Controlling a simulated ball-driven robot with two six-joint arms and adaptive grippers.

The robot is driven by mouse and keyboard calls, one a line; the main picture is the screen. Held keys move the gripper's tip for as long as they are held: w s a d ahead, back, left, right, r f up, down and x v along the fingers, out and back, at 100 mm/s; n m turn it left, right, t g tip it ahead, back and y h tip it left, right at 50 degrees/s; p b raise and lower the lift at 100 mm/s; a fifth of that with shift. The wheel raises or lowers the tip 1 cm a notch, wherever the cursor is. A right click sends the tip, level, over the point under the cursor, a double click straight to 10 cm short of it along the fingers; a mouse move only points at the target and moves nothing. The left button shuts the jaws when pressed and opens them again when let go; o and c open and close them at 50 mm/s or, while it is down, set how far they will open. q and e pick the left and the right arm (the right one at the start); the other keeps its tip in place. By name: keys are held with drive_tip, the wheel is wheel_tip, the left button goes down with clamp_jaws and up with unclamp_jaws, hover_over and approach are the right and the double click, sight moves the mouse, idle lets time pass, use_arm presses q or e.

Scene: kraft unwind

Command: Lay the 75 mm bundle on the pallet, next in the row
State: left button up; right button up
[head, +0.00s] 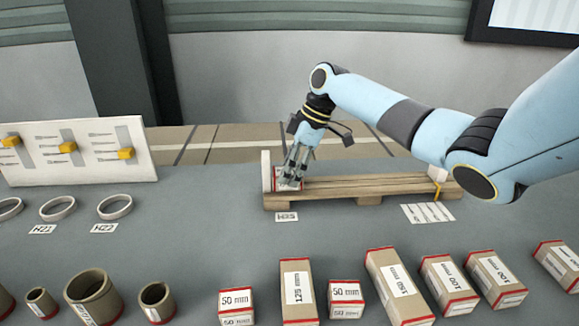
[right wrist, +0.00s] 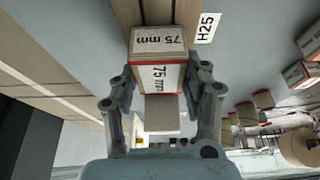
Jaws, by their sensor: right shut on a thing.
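The 75 mm bundle (head: 288,184), a kraft box with red edges and white labels, is at the left end of the wooden pallet (head: 370,187), close to a white end plate (head: 265,172). It shows clearly in the right wrist view (right wrist: 160,42), with "75 mm" on two faces. My right gripper (head: 293,176) points down and is shut on the bundle; its fingers (right wrist: 160,88) lie on either side of it. I cannot tell whether the bundle touches the pallet or the plate. The rest of the pallet top is bare. My left gripper is not in view.
An H25 label (head: 286,217) lies before the pallet. Several labelled bundles, including a 125 mm one (head: 297,290), stand in the front row. Kraft tubes (head: 93,297) and white rings (head: 115,207) are at the left. A white panel with yellow sliders (head: 80,155) stands behind the rings.

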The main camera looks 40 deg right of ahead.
drive_tip(key=shift+f, duration=0.2)
idle(0.5)
drive_tip(key=o, duration=1.2)
drive_tip(key=shift+o, duration=0.2)
drive_tip(key=shift+r, duration=0.1)
drive_tip(key=v, duration=1.1)
drive_tip(key=shift+s+d+r, duration=0.15)
drive_tip(key=shift+s+r, duration=0.05)
drive_tip(key=shift+r, duration=0.15)
drive_tip(key=shift+f, duration=0.1)
